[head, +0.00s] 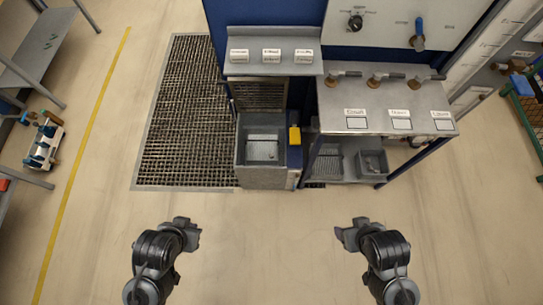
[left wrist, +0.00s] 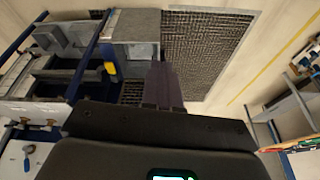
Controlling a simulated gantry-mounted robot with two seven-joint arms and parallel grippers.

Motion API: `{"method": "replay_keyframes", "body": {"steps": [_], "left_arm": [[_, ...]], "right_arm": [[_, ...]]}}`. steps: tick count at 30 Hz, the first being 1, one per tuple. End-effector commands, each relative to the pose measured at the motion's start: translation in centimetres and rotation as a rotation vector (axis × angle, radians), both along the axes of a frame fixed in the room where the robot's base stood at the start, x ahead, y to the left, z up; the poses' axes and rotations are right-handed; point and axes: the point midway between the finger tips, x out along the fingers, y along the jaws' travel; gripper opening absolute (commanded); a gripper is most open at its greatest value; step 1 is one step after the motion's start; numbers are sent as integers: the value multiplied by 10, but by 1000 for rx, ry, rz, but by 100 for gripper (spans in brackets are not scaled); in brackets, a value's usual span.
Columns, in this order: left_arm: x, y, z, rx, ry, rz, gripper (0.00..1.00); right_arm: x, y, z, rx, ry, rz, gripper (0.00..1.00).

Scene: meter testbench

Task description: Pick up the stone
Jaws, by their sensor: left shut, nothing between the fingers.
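I cannot make out a stone in either view. My left gripper (head: 190,232) hangs over bare floor in front of the grating, and its fingers are shut and empty. In the left wrist view the closed fingers (left wrist: 163,85) point toward the grating and the grey sink. My right gripper (head: 350,235) hangs over bare floor in front of the workbench, with nothing visible in it. Its fingers are too small and dark to tell whether they are open.
A grey sink (head: 245,160) stands beside a floor grating (head: 185,120), with a yellow object (head: 294,135) at its right. A labelled workbench (head: 385,95) has a grey bin (head: 373,163) below. A shelf (head: 273,67) holds three labelled blocks. The floor in front is clear.

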Motion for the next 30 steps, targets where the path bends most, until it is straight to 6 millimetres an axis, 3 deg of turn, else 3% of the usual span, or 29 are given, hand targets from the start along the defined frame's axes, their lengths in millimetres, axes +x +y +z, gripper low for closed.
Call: {"method": "replay_keyframes", "body": {"steps": [8, 17, 26, 30], "left_arm": [[0, -2, 0, -7, 1, 5, 0], [0, -3, 0, -14, 1, 9, 44], [0, 0, -4, -1, 4, 3, 44], [8, 4, -29, 7, 8, 1, 44]], "right_arm": [[0, 1, 0, 3, -1, -1, 66], [0, 0, 0, 1, -1, -1, 66], [0, -1, -2, -7, -1, 4, 66], [0, -1, -18, -6, -2, 5, 66]]}}
